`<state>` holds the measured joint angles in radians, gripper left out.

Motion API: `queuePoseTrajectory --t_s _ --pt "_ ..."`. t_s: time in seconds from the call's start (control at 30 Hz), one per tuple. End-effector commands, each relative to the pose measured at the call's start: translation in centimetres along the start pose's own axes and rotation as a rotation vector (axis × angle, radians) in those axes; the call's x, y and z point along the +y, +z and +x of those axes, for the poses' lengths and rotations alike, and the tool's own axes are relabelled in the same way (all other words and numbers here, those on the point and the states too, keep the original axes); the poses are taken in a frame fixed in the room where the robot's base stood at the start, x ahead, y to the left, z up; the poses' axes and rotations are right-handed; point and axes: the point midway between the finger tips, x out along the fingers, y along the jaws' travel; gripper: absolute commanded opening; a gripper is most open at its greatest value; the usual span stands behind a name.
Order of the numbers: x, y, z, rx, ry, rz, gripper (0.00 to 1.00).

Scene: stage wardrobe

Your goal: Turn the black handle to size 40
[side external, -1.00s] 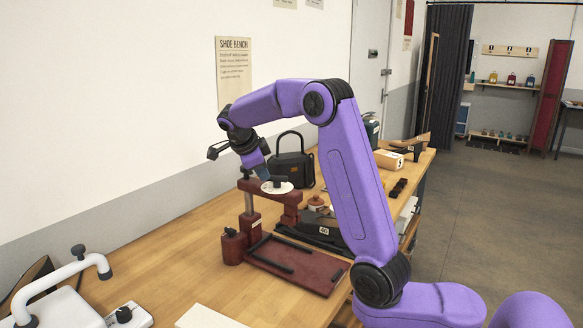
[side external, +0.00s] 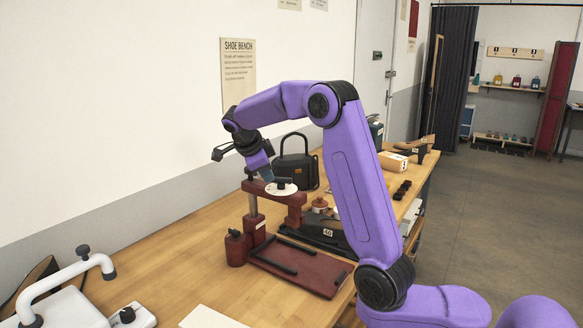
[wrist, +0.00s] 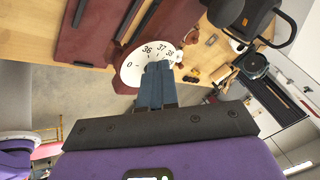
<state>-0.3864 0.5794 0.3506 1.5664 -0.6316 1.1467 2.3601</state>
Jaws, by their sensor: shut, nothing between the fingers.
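The white dial (side external: 281,190) sits on top of the dark red press (side external: 297,212). A small black handle (side external: 284,183) stands on the dial. My gripper (side external: 268,177) is shut and empty, pointing down at the dial beside the handle. Its blue-grey fingers (wrist: 158,72) cover part of the dial in the wrist view and hide the handle there. I cannot tell whether the fingers touch the handle.
A black bag (side external: 293,163) stands close behind the press. A dark shoe form marked 40 (side external: 325,230) lies to its right. A dark red tray (side external: 300,268) is in front.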

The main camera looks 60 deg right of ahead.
Motion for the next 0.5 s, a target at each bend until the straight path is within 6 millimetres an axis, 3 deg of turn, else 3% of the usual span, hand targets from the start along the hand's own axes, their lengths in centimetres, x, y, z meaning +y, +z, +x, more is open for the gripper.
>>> queuePoseTrajectory --t_s 0.37,0.5 --pt "3.1 0.9 -3.1 -0.002 -0.003 -0.002 0.0" --pt "2.5 1.2 -5.8 -0.003 -0.003 0.001 0.0"
